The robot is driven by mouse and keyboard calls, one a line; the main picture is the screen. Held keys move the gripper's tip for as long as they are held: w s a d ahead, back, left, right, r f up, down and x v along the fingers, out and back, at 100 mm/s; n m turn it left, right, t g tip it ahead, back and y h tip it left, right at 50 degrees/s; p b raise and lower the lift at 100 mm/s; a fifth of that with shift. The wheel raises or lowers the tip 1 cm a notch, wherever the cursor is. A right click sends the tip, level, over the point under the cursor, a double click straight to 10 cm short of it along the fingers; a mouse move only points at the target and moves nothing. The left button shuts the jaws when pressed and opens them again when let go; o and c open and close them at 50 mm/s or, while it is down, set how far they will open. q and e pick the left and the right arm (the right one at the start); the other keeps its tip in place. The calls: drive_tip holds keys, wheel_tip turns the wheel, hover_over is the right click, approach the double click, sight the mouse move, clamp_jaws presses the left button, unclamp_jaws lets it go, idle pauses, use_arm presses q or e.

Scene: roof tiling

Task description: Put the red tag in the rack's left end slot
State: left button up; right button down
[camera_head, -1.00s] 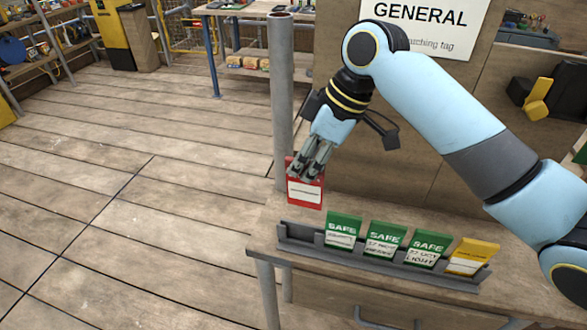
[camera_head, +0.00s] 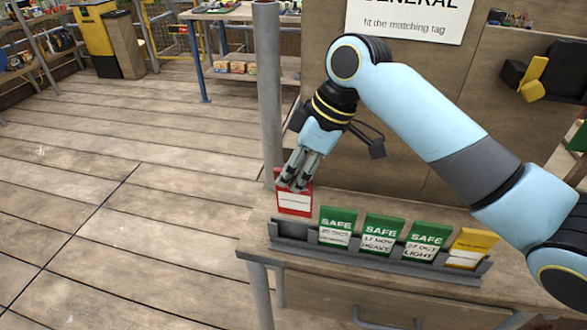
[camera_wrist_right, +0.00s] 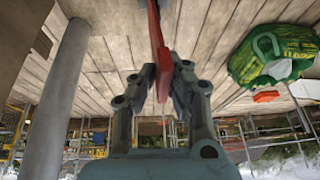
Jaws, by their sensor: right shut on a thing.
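The red tag (camera_head: 294,203) with a white label hangs from my right gripper (camera_head: 299,172), whose fingers are shut on its upper part. In the right wrist view the tag (camera_wrist_right: 158,50) shows edge-on between the fingers (camera_wrist_right: 163,85). The tag is just above and behind the left end of the grey rack (camera_head: 380,265). The left end slot (camera_head: 291,230) is empty. I cannot tell whether the tag's lower edge touches the rack. My left gripper is not in view.
Three green SAFE tags (camera_head: 383,235) and a yellow tag (camera_head: 470,247) fill the rack's other slots. A grey post (camera_head: 268,90) stands close to the left of my right gripper. A board with a GENERAL sign (camera_head: 410,18) rises behind the bench.

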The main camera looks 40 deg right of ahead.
sight(296, 199)
drive_tip(key=shift+f+b, duration=0.55)
drive_tip(key=shift+f, duration=0.95)
drive_tip(key=shift+f+b, duration=0.85)
drive_tip(key=shift+f, duration=1.35)
drive_tip(key=shift+s+f, duration=0.1)
drive_tip(key=c, duration=1.8)
unclamp_jaws()
drive_tip(key=o, duration=0.4)
drive_tip(key=shift+a, duration=0.1)
drive_tip(key=shift+o, duration=0.2)
drive_tip(key=v, duration=1.2)
